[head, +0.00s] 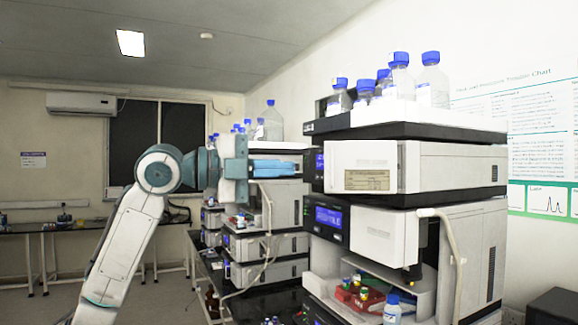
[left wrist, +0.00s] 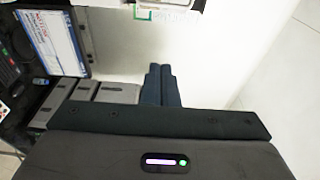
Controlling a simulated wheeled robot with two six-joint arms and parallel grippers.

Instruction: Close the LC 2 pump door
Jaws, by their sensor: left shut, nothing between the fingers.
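My left gripper (head: 300,168) comes in from the left at mid height, its blue fingers pointing right toward the near instrument stack. The fingers are closed together and empty; they also show in the left wrist view (left wrist: 158,84). The near stack has an upper module with a white front panel (head: 345,160) carrying a yellowish label. A narrow dark gap shows at this panel's right edge. Below it is a module with a blue display and a white front (head: 385,238). I cannot read which is LC 2 or tell for sure which panel is the pump door. My right gripper is out of view.
Blue-capped bottles (head: 433,82) stand on top of the near stack. An open bay below holds red racks (head: 345,295) of vials and a small bottle (head: 392,308). Another stack (head: 262,245) stands behind the gripper. A pale tube (head: 452,245) hangs on the near stack.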

